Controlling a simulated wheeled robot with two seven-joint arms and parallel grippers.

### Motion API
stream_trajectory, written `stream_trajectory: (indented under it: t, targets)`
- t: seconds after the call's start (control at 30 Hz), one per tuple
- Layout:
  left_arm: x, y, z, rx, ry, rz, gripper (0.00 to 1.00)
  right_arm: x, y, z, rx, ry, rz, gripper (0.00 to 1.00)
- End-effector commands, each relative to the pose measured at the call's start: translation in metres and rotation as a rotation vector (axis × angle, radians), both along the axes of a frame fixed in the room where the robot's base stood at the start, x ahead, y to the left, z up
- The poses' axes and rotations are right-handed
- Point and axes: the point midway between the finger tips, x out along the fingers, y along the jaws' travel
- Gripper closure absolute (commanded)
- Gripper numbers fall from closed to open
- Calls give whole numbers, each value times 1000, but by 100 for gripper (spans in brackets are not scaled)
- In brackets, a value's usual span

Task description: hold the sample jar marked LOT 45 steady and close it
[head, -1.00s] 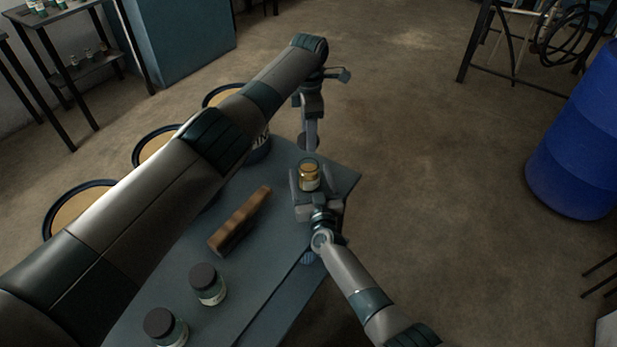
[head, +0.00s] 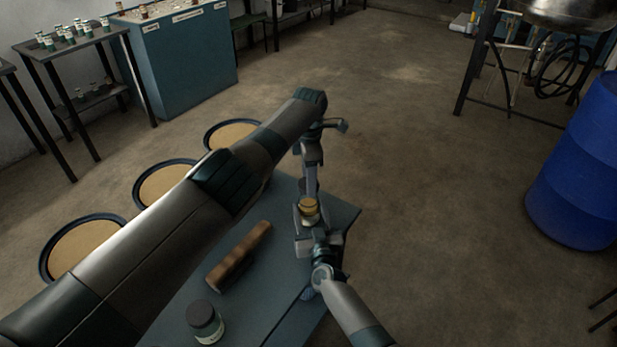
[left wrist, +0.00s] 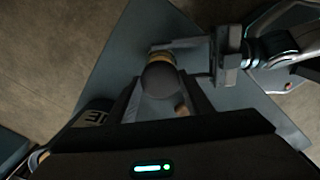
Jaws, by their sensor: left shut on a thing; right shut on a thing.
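The sample jar (head: 309,211), with amber contents and a yellowish top, is upright between the fingers of my right gripper (head: 307,224) near the bench's right end. Its label cannot be read. My right gripper is shut on it; in the left wrist view this gripper (left wrist: 190,55) reaches in from the right. My left gripper (head: 309,184) is shut on a dark round lid (left wrist: 160,80), just above the jar. In the left wrist view the lid covers part of the jar (left wrist: 162,52). I cannot tell whether lid and jar touch.
A blue barrel (head: 578,170) stands right. Floor between is clear.

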Motion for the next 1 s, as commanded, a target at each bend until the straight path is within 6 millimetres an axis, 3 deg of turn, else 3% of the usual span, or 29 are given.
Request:
stream_trajectory:
  t: [0.2, 0.8, 1.0]
  targets:
    - [-1, 0, -13, 1, 2, -1, 74, 0, 0, 0, 0, 1, 0, 87]
    - [-1, 0, -13, 1, 1, -3, 74, 0, 0, 0, 0, 1, 0, 87]
    - [-1, 0, -17, 0, 1, -81, 74, 0, 0, 0, 0, 1, 1, 87]
